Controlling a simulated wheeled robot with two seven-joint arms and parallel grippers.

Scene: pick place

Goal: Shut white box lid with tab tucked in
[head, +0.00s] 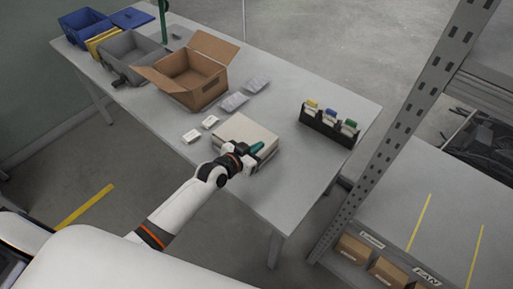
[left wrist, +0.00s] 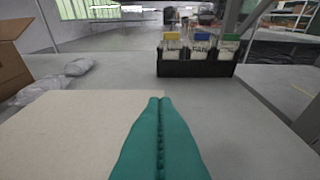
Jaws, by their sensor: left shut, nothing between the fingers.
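The white box (head: 247,131) lies on the grey table, and its top looks flat and closed. Its pale top also fills the lower left of the left wrist view (left wrist: 62,128). My left gripper (head: 257,148), with teal fingers, is over the right front part of the box top. In the left wrist view its fingers (left wrist: 160,100) are pressed together with nothing between them. I cannot tell whether they touch the lid. The tab and the front side of the box are hidden by my gripper and arm. My right gripper is not in view.
An open cardboard box (head: 190,80) stands behind on the table (head: 290,185), with grey plastic packets (head: 234,102) beside it. Two small white boxes (head: 192,136) lie left of the white box. A black rack (head: 327,127) with colored-top packs stands at right. A metal shelf (head: 400,110) rises beyond.

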